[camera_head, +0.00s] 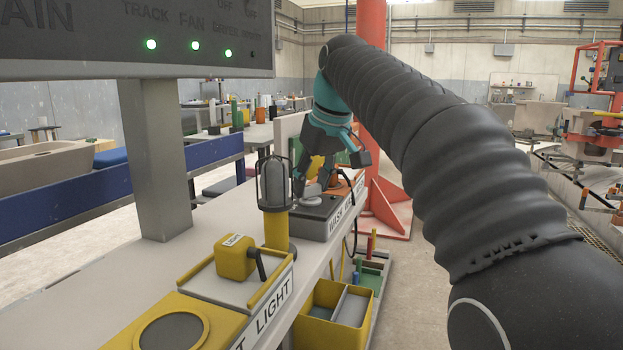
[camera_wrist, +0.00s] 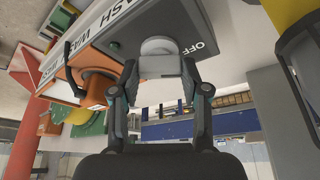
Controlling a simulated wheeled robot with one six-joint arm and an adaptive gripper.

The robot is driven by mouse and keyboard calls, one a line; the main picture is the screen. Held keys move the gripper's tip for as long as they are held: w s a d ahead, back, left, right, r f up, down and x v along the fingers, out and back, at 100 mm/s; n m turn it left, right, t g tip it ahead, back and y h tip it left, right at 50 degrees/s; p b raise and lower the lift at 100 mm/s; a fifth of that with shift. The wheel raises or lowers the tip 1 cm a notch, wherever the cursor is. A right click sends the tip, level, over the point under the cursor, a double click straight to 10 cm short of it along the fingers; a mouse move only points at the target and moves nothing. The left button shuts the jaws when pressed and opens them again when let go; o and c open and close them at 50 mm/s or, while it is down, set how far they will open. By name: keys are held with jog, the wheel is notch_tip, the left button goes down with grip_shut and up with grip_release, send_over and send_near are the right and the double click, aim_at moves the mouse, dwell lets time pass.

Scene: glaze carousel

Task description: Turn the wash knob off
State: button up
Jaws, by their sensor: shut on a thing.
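The wash knob (camera_wrist: 159,47) is light grey and sits on the dark top of the wash box (camera_wrist: 127,40) in the wrist view. The word OFF is printed on the box beside the knob, at its right in this view. My gripper (camera_wrist: 160,70) is shut on the knob, with one finger on either side. In the head view the wash box (camera_head: 318,226) stands at the far end of the white counter, and my gripper (camera_head: 315,184) is down on its top. The fingers hide much of the knob there, and I cannot tell which setting it points to.
A caged lamp on a yellow post (camera_head: 276,200) stands close by my gripper. A yellow switch (camera_head: 236,256) on the box marked LIGHT is nearer. An orange unit (camera_wrist: 92,85) adjoins the wash box. A yellow bin (camera_head: 331,322) sits below the counter.

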jog(key=n+g, duration=0.1)
jog(key=n, duration=0.2)
jog(key=n+g+y, duration=0.1)
jog(key=n, duration=0.2)
jog(key=shift+w+d+y, duration=0.1)
jog(key=shift+w+y, duration=0.05)
jog(key=shift+y, duration=0.15)
jog(key=shift+n, duration=0.4)
jog(key=o, duration=1.1)
jog(key=shift+o, duration=0.2)
jog(key=v, duration=0.7)
jog(key=shift+r, duration=0.15)
jog(key=shift+d, duration=0.1)
